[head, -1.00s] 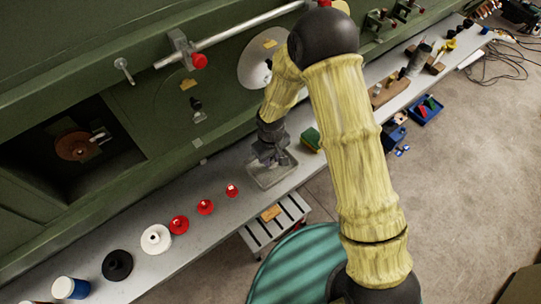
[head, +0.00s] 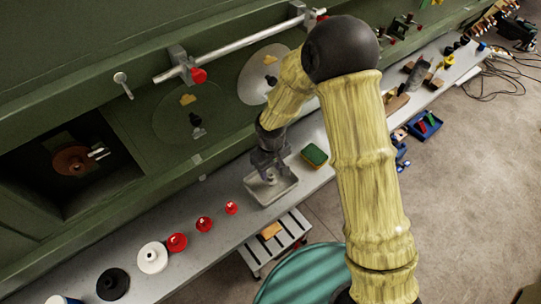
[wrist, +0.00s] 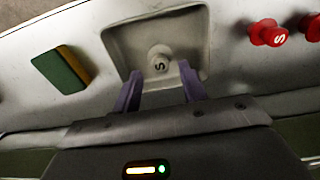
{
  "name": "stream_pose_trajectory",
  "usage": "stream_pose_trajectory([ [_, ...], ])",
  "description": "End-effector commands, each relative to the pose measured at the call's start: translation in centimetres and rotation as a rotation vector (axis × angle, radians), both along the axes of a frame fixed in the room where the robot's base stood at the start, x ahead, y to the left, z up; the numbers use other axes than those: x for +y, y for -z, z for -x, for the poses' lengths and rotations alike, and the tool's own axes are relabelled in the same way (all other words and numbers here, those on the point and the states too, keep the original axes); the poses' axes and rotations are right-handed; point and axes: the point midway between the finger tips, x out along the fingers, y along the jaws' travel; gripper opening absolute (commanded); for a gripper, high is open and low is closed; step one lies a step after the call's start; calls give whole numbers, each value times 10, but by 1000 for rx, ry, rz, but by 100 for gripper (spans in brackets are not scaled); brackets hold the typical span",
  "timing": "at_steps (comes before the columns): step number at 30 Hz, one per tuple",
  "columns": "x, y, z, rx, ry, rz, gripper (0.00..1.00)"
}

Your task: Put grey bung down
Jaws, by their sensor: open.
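The grey bung (wrist: 158,60), a pale knob marked with an S, sits in a shallow grey tray (wrist: 118,38) in the wrist view. My gripper (wrist: 160,82) is open, with its two dark fingers apart. The bung is just beyond the fingertips, roughly centred between them, and nothing shows held. In the head view my gripper (head: 268,168) is low over the tray (head: 287,190) on the long grey bench, hiding part of the tray.
A green and yellow sponge (head: 314,155) lies right of the tray. A row of red bungs (head: 204,224), a white one (head: 152,257) and a black one (head: 113,284) stands to the left. The green fuselage wall (head: 150,60) rises behind the bench.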

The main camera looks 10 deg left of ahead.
Motion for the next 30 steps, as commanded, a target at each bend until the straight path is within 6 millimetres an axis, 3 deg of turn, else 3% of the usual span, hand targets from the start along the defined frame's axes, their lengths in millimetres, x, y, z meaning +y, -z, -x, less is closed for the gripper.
stream_pose_trajectory([
  [15,-1,-77,0,-1,2,0,42],
  [30,0,-86,0,1,0,1,42],
])
